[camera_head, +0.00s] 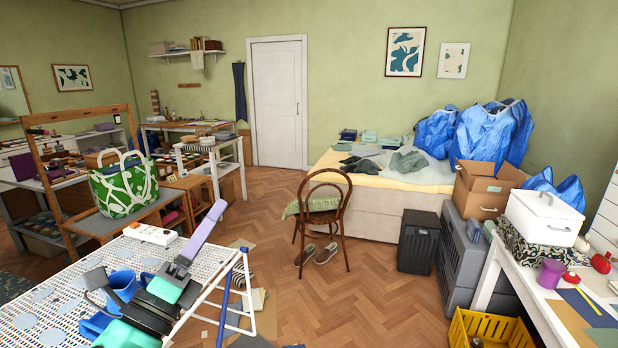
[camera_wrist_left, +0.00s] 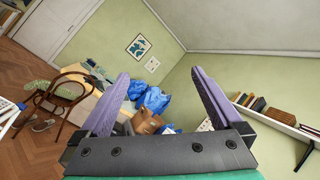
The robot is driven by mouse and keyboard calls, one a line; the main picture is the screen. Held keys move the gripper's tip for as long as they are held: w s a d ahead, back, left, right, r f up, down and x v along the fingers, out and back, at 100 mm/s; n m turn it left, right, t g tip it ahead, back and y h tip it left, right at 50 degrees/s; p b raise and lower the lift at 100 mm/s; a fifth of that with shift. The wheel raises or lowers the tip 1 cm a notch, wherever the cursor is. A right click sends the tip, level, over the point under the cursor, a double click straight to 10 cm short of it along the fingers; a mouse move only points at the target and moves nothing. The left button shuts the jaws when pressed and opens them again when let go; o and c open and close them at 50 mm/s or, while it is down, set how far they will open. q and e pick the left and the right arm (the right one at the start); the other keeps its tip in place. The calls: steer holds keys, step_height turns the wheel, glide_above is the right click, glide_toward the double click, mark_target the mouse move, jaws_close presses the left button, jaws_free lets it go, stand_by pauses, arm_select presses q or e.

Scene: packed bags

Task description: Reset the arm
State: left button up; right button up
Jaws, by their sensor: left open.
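My left gripper (camera_head: 207,228) reaches in from the lower left of the head view, above the white perforated table. Its purple fingers point up and away, and one largely hides the other there. In the left wrist view the two purple fingers of my left gripper (camera_wrist_left: 160,78) stand wide apart with nothing between them. The gripper is open and empty. Only distant room shows through the gap: a cardboard box, blue bags and a green wall. My right gripper is in neither view.
A green patterned bag (camera_head: 125,188) stands behind. A chair (camera_head: 322,215) stands on open wooden floor. A white table (camera_head: 535,290) is at right.

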arm_select(q)
steer(key=a+f+n+g+y, duration=0.2)
steer(key=a+f+n+y, duration=0.3)
steer(key=f+n, duration=0.25)
steer(key=a+f+n+g+y, duration=0.2)
steer(key=a+f+n+y, duration=0.25)
steer(key=f+n, duration=0.3)
steer(key=s+a+f+n+g, duration=0.1)
steer(key=s+f+n+g, duration=0.1)
steer(key=f+n+g, duration=0.3)
steer(key=s+f+n+g, duration=0.1)
steer(key=s+f+n, duration=0.1)
steer(key=f, duration=0.5)
steer(key=s+d+f+n+g+h, duration=0.1)
steer(key=s+d+f+n+g, duration=0.2)
steer(key=s+f, duration=0.4)
steer(key=s+d+f+n+g+h, duration=0.1)
steer(key=s+f+n+g, duration=0.2)
steer(key=s+f+g, duration=0.35)
step_height(320, 180, down, 20)
steer(key=s, duration=0.2)
steer(key=s+a+f+g, duration=0.1)
steer(key=s+a+f, duration=0.2)
steer(key=s+f, duration=1.3)
steer(key=shift+s+a+f, duration=0.15)
steer(key=shift+s+f, duration=0.1)
steer(key=shift+s, duration=0.75)
steer(key=shift+y, duration=0.25)
